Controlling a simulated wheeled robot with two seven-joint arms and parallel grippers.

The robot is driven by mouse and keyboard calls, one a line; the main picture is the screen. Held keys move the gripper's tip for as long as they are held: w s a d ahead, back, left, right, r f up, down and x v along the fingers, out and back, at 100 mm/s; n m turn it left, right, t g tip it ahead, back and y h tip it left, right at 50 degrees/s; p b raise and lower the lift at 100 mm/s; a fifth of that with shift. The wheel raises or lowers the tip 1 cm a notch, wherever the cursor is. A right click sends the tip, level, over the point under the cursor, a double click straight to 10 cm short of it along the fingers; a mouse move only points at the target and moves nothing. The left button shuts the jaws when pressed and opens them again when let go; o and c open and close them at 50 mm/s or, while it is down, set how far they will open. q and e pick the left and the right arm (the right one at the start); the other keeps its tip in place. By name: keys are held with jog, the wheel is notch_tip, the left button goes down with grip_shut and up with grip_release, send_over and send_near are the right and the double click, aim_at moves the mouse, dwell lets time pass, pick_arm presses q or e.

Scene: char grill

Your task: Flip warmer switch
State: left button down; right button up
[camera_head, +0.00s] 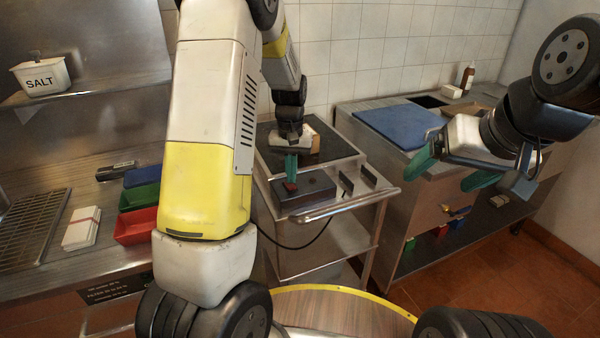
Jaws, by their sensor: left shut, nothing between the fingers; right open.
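The warmer appears to be the metal cart unit with a black top plate (340,147) and a dark grey control box (316,190) on its front ledge. A small red switch (290,187) sits on the left part of that box. Which way the switch is tipped is too small to tell. My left gripper (291,172) is shut and empty, its green fingertips pointing down just above or at the red switch; I cannot tell whether they touch. My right gripper (451,170) is open and empty, held in the air to the right of the cart.
A rail handle (345,206) runs along the cart's front, and a black cable hangs below. A counter with a blue board (398,124) stands right. At left are red (136,227), green and blue trays, a grill rack (32,230) and a SALT box (41,76).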

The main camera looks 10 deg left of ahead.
aim_at(292, 186)
pick_arm(q)
jog(key=shift+f, duration=1)
dwell(0.4)
jog(key=shift+r, duration=3.5)
jog(key=shift+r, duration=0.1)
